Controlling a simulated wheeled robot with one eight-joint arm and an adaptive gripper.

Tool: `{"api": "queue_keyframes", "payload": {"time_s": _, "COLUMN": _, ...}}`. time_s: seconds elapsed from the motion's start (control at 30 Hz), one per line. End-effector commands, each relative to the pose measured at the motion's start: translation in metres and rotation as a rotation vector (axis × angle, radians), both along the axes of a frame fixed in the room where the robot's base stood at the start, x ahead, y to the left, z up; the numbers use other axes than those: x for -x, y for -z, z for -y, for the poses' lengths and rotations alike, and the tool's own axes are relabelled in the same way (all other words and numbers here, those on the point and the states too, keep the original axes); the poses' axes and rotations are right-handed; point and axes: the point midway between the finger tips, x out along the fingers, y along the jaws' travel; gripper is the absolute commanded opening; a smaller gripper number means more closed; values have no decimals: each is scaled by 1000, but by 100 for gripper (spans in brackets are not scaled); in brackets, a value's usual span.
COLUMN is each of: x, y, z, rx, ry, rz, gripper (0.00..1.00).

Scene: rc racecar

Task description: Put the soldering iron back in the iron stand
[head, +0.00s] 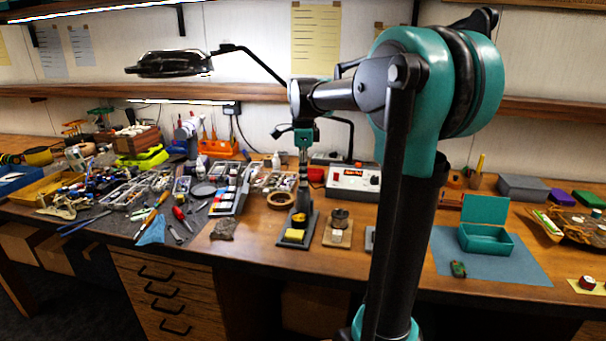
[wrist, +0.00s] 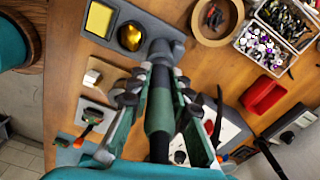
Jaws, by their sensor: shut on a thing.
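My gripper (head: 304,137) points down above the iron stand (head: 312,224) at the front middle of the bench. In the wrist view its two fingers (wrist: 160,92) are closed on either side of the dark green and black soldering iron (wrist: 160,108). The iron's far end lines up with the stand's grey holder (wrist: 159,47). I cannot tell how far the tip is inside the holder, since the fingers and holder hide it. The stand's grey base also bears a yellow sponge (wrist: 98,18) and a brass-coloured ball (wrist: 130,36).
A soldering station (head: 353,182) stands behind and right of the stand. A small wooden block with a spool (head: 338,230) is just right of it. A teal box (head: 485,238) sits on a blue mat further right.

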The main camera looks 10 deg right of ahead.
Motion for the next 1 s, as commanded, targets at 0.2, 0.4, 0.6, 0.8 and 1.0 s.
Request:
{"api": "queue_keyframes", "payload": {"time_s": 0.2, "x": 0, "y": 0, "z": 0, "rx": 0, "ry": 0, "rz": 0, "gripper": 0}}
{"api": "queue_keyframes", "payload": {"time_s": 0.4, "x": 0, "y": 0, "z": 0, "rx": 0, "ry": 0, "rz": 0, "gripper": 40}}
{"api": "queue_keyframes", "payload": {"time_s": 0.6, "x": 0, "y": 0, "z": 0, "rx": 0, "ry": 0, "rz": 0, "gripper": 43}}
{"api": "queue_keyframes", "payload": {"time_s": 0.8, "x": 0, "y": 0, "z": 0, "rx": 0, "ry": 0, "rz": 0, "gripper": 60}}
{"api": "queue_keyframes", "payload": {"time_s": 1.0, "x": 0, "y": 0, "z": 0, "rx": 0, "ry": 0, "rz": 0, "gripper": 60}}
